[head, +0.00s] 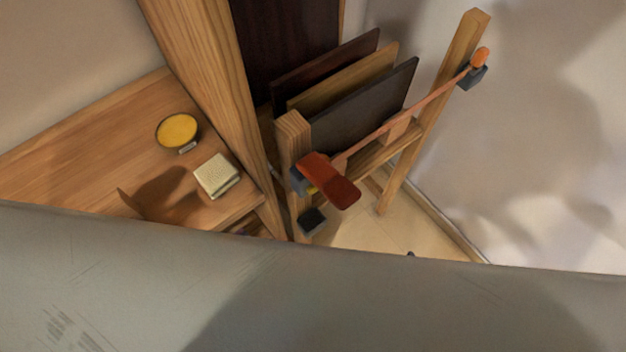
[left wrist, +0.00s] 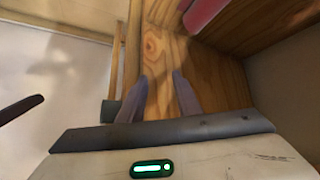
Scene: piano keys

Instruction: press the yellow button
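A round yellow button (head: 177,131) with a dark rim sits on the wooden top at the left in the head view, with a small light tag at its lower edge. It cannot be made out in the left wrist view. My left gripper (left wrist: 162,95) shows in the left wrist view with its two grey fingers apart and nothing between them. It faces a wooden surface (left wrist: 165,45). In the head view neither gripper can be seen, so the left gripper's distance from the button cannot be told.
A small cream block (head: 214,174) stands right of and below the button. A wooden post (head: 215,75) rises behind them. A wooden rack with dark panels (head: 365,105) and a long red-ended bar (head: 330,182) stands to the right. A pink object (left wrist: 205,12) shows in the left wrist view.

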